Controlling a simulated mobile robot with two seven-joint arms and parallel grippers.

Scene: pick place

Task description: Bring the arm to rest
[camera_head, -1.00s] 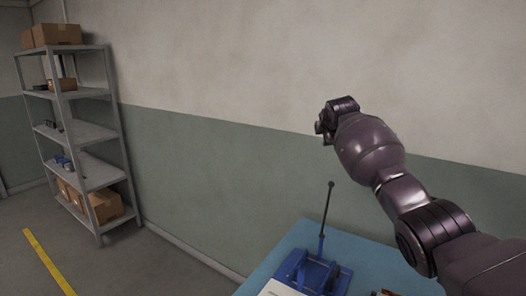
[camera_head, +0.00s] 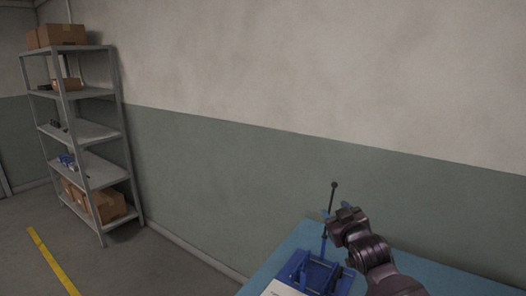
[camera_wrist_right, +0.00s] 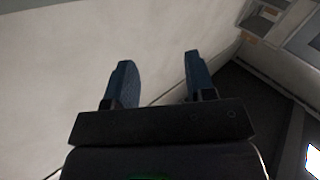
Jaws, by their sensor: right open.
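My right arm comes in from the lower right of the head view. Its right gripper (camera_head: 335,222) is above the blue table (camera_head: 300,240), beside a thin dark upright rod; the fingers are hard to make out there. In the right wrist view the right gripper (camera_wrist_right: 156,84) shows two blue fingers spread apart with nothing between them. Beyond them are the pale wall and the dark floor. My left gripper is in neither view.
A blue fixture (camera_head: 312,272) with the upright rod (camera_head: 329,210) stands on the table, with a white sheet (camera_head: 283,289) at its front. A grey shelf (camera_head: 95,133) with cardboard boxes (camera_head: 62,35) stands at the left. The floor between shelf and table is clear.

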